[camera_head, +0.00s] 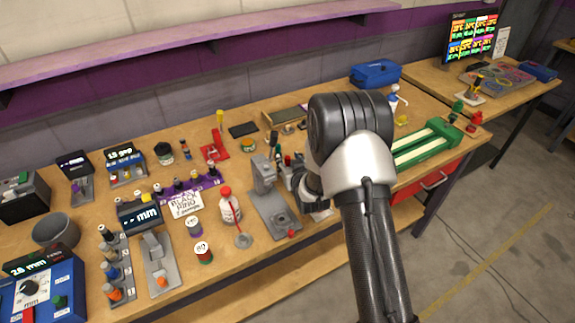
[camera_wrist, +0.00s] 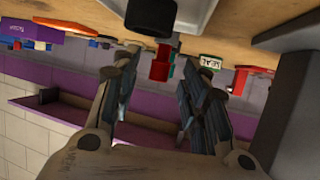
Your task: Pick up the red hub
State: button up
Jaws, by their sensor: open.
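In the wrist view, which looks tilted over, a red stepped piece (camera_wrist: 161,66) shows in the gap between the fingers of my gripper (camera_wrist: 158,60). It looks like the red hub, but I cannot be sure. It seems to stand beyond the fingertips, and I see no contact. The fingers are spread apart with nothing between them. In the head view my gripper (camera_head: 312,190) is low over the bench beside a grey press stand (camera_head: 268,195). My arm hides its fingertips and the spot in front of them.
A white bottle with a red cap (camera_head: 229,208) stands left of the grey stand. A red stand (camera_head: 214,149) and a purple rack (camera_head: 187,190) are further left. A green tray (camera_head: 428,144) lies right of my arm. The bench is crowded near my gripper.

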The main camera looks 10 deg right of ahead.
jog(key=shift+w+f, duration=0.2)
jog(key=shift+w, duration=0.25)
jog(key=c, duration=1)
